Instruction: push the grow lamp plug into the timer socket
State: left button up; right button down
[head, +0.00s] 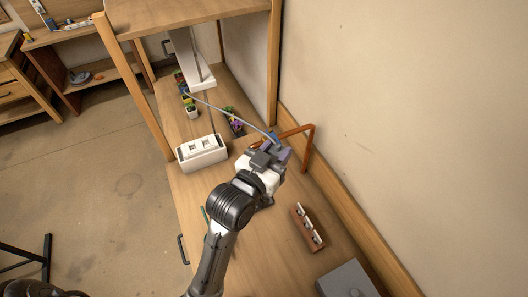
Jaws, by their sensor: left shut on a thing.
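The timer socket (202,153) is a white box with two dark-marked socket faces on top, standing on the wooden bench left of my gripper. My left gripper (270,149) is to the right of the timer socket and apart from it. It is shut on the grow lamp plug, which is mostly hidden by the fingers; a small blue part shows near them. A thin grey cord (232,112) runs from the gripper up and left toward the white grow lamp (197,72) at the back. My right gripper is not in view.
Small potted plants (191,108) stand behind the timer socket. An orange-brown bent bracket (309,146) stands right of my gripper, near the wall. A wooden rack with white pegs (308,229) and a grey box (347,280) lie nearer. A wooden post (135,85) rises at left.

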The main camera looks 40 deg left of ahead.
pick_arm(q)
jog(key=w+a+r+n+y+b, duration=0.2)
jog(key=w+a+r+y+b, duration=0.1)
jog(key=a+r, duration=0.55)
jog(key=w+a+f+n+g+y+b, duration=0.1)
jog(key=w+a+f+n+y, duration=0.15)
jog(key=a, duration=0.65)
jog(key=w+a+f+n+g+y, duration=0.1)
jog(key=w+a+y, duration=0.25)
jog(key=a, duration=0.55)
jog(key=w+a+f+n+g+y+b, duration=0.1)
jog(key=w+a+f+n+g+y, duration=0.15)
jog(key=a+f, duration=1.1)
notch_tip(320, 180, down, 15)
jog(key=s+a+n+g+y, duration=0.1)
jog(key=n+g+y, duration=0.3)
jog(key=shift+s+a+f, duration=0.15)
jog(key=shift+s, duration=0.05)
